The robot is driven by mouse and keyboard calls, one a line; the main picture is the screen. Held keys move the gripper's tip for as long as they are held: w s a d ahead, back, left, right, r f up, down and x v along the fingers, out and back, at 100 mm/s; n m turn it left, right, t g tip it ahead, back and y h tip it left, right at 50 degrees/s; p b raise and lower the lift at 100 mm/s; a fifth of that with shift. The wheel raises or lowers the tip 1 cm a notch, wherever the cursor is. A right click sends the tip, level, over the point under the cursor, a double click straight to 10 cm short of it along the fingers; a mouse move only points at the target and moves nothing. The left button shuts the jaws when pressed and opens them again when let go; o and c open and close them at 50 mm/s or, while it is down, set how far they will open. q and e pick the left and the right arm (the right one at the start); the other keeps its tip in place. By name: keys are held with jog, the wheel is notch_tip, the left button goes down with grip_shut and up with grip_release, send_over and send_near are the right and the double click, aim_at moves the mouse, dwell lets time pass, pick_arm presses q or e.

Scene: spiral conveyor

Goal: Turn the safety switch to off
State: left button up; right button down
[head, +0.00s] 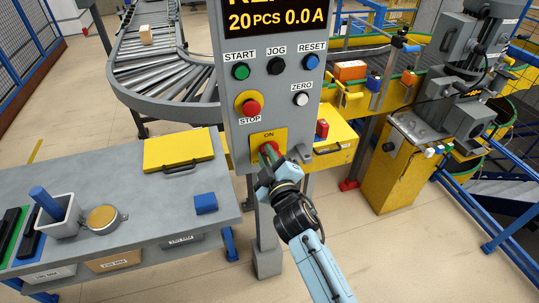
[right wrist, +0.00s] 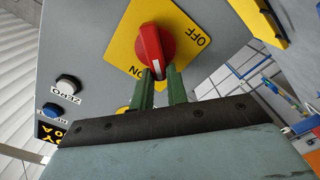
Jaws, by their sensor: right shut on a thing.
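The safety switch is a red knob (head: 265,148) on a yellow plate (head: 283,137) low on the grey control panel. In the head view "ON" shows at the plate's top; the gripper and arm hide the lower part. My right gripper (head: 268,157) reaches up to the knob from below. In the right wrist view its two green fingers (right wrist: 160,88) are shut on the near end of the red knob (right wrist: 154,47). The knob's white mark lies at that end, close to "ON"; "OFF" is at the plate's right. My left gripper is not in view.
Above the switch are the red stop button (head: 251,107), green start button (head: 241,72) and white zero button (head: 301,99). A grey worktable (head: 120,240) with a yellow case (head: 179,151) stands to the left. A yellow machine (head: 400,165) stands to the right.

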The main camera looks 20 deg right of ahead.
jog(key=n, duration=0.3)
jog(key=shift+a+f+n+b, duration=0.25)
jog(key=shift+f+n+b, duration=0.05)
jog(key=shift+f+n, duration=0.1)
jog(key=shift+f+n+b, duration=0.15)
jog(key=shift+f+n, duration=0.05)
jog(key=shift+n, duration=0.8)
jog(key=shift+f+n+b, duration=0.15)
jog(key=shift+f+n, duration=0.05)
jog(key=shift+n, duration=0.8)
jog(key=c, duration=1.4)
grip_release()
jog(key=s+b, duration=0.2)
jog(key=s, duration=1.1)
jog(key=shift+s+d, duration=0.2)
